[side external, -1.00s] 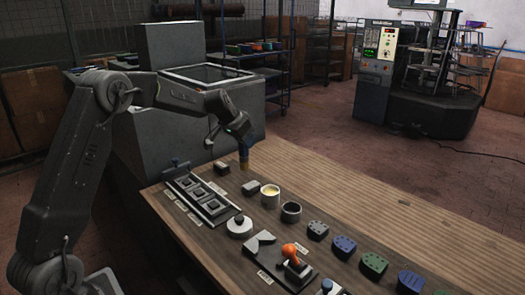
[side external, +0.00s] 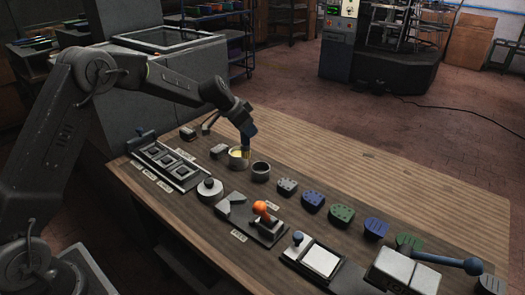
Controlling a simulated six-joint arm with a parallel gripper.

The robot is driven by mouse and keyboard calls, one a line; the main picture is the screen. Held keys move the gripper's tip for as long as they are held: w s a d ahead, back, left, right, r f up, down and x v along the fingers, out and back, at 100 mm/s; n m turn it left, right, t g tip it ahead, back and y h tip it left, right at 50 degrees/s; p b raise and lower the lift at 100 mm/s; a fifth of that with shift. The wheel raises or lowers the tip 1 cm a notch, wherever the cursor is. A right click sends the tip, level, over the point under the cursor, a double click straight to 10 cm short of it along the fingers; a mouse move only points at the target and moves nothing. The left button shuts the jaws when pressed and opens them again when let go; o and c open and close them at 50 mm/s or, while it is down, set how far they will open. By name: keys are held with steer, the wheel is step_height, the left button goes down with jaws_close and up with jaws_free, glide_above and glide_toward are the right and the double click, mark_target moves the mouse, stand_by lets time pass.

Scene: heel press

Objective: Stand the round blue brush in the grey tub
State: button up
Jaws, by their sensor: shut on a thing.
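My gripper (side external: 246,124) is shut on the blue brush (side external: 249,130) and holds it roughly upright, bristle end down. The gripper's fingers are small and partly hidden by the wrist.
Small grey blocks (side external: 218,151) lie left of the pot. A round white-topped piece (side external: 210,189) and an orange-handled tool (side external: 262,210) are nearer. Several blue and green heel pieces (side external: 313,200) line the bench (side external: 400,190) to the right. The bench's far side is clear.

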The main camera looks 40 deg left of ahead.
steer(key=w+d+f, duration=0.2)
steer(key=d+f, duration=0.2)
steer(key=f, duration=0.2)
steer(key=shift+w+f, duration=0.25)
steer(key=shift+f, duration=0.15)
steer(key=shift+f, duration=0.1)
steer(key=shift+f, duration=0.1)
steer(key=o, duration=0.9)
